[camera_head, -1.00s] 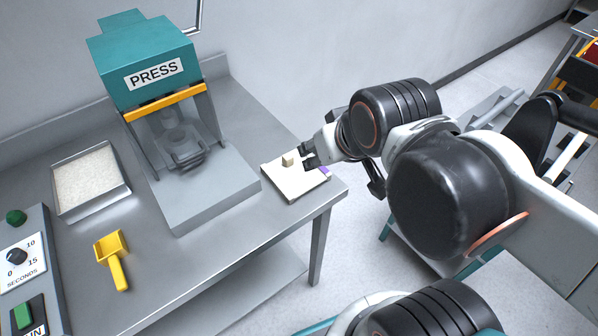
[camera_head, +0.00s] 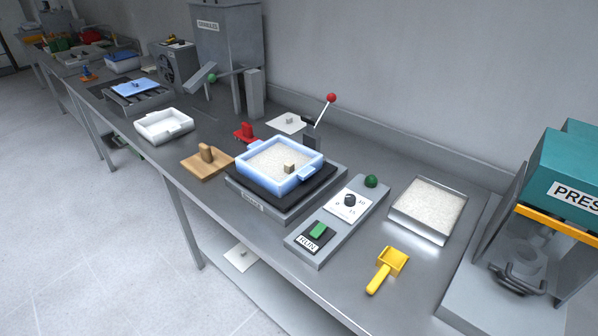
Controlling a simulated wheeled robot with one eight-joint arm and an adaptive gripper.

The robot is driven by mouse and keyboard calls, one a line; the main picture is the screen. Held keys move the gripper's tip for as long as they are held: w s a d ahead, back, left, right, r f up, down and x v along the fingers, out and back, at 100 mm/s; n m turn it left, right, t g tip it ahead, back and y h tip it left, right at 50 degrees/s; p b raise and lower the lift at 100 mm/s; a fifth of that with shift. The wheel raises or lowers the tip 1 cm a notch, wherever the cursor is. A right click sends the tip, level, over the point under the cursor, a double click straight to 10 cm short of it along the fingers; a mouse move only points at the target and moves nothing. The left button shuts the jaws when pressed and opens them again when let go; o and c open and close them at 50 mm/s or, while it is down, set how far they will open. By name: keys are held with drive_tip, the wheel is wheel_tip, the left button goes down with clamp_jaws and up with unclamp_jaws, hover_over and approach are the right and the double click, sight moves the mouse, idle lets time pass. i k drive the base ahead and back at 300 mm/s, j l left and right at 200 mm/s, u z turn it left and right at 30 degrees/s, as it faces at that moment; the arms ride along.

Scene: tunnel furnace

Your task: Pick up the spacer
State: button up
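No part of my gripper is in view now. A small grey block (camera_head: 289,121) sits on a white sheet (camera_head: 276,126) behind the tray. Another small block (camera_head: 241,254) lies on a white sheet on the lower shelf. I cannot tell which of these is the spacer. The cream board with its small block, seen earlier beside the press, is out of view.
The blue tray stands on a black-topped machine. Near it are a RUN control box (camera_head: 330,225), a metal granule tray (camera_head: 406,219), a yellow scoop (camera_head: 390,266), a wooden tamper (camera_head: 207,159), an empty white tray (camera_head: 163,125) and a teal press (camera_head: 574,160). Floor at left is clear.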

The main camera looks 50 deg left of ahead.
sight(289, 167)
drive_tip(key=u, duration=2.15)
